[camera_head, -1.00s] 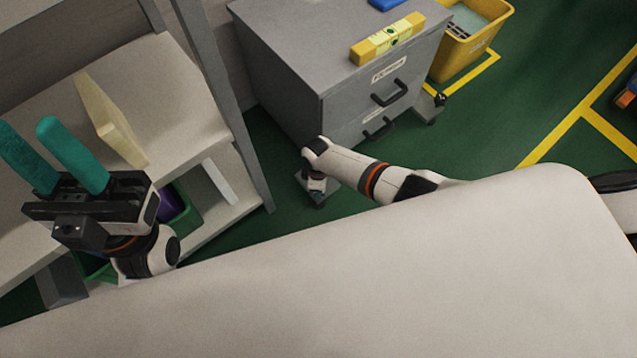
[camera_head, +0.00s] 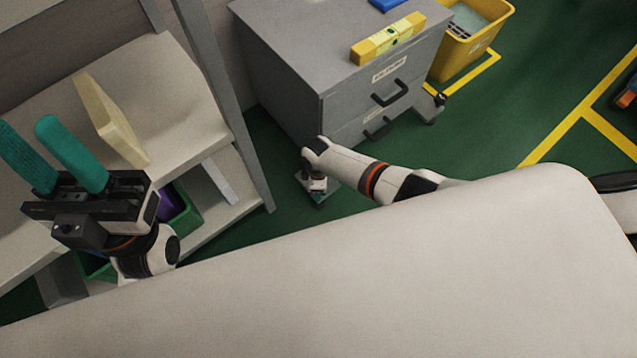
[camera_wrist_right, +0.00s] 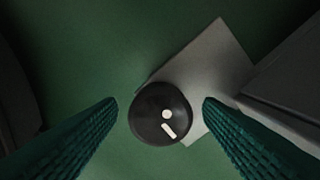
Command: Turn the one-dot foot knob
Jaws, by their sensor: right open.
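In the right wrist view a round black knob (camera_wrist_right: 152,122) carries one white dot and a white bar. It lies over a grey plate (camera_wrist_right: 208,75) close to the green floor. My right gripper (camera_wrist_right: 161,102) is open, with its teal fingers on either side of the knob and a visible gap to each side. In the head view my right gripper (camera_head: 317,193) is low by the grey cabinet's near bottom corner; the knob cannot be made out there. My left gripper (camera_head: 25,125) is open and empty in front of the shelf at left.
The grey drawer cabinet (camera_head: 285,75) has black handles and a yellow level (camera_head: 388,39) on top. A shelf unit (camera_head: 190,105) with a cream board (camera_head: 108,120) stands left. Green floor is open to the right.

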